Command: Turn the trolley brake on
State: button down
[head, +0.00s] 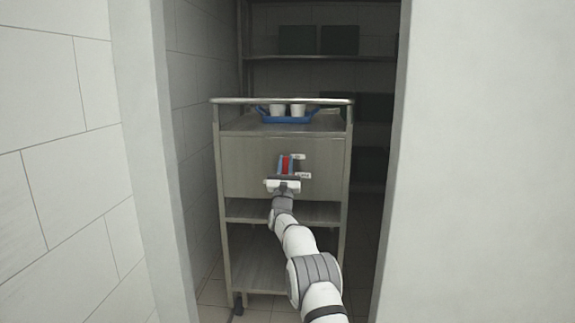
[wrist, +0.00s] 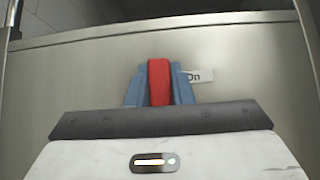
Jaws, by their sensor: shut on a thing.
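The trolley (head: 240,160) is a grey metal cart with a flat front panel, standing in the doorway. The brake lever (wrist: 158,82) is a red upright bar on that panel, and it also shows in the head view (head: 286,166). My gripper (head: 286,159) is shut on the lever, with a blue finger on each side of it. In the head view a second small label (head: 304,175) sits lower right, too small to read. The lever's base is hidden behind my gripper.
A blue tray (head: 287,119) with white cups (head: 298,110) stands on the trolley's top. White walls (head: 480,160) frame the narrow doorway on both sides. Dark shelves (head: 370,57) with boxes stand behind the trolley.

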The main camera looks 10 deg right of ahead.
jog(key=shift+r, duration=0.3)
jog(key=c, duration=1.6)
grip_release()
jog(key=shift+c, duration=0.2)
jog(key=o, duration=0.4)
jog(key=shift+f, duration=0.25)
jog(key=shift+c, duration=0.2)
jog(key=p+v, duration=0.1)
jog(key=v, duration=0.6)
jog(key=shift+s+f, duration=0.2)
jog(key=shift+f, duration=0.1)
jog(key=shift+a, duration=0.1)
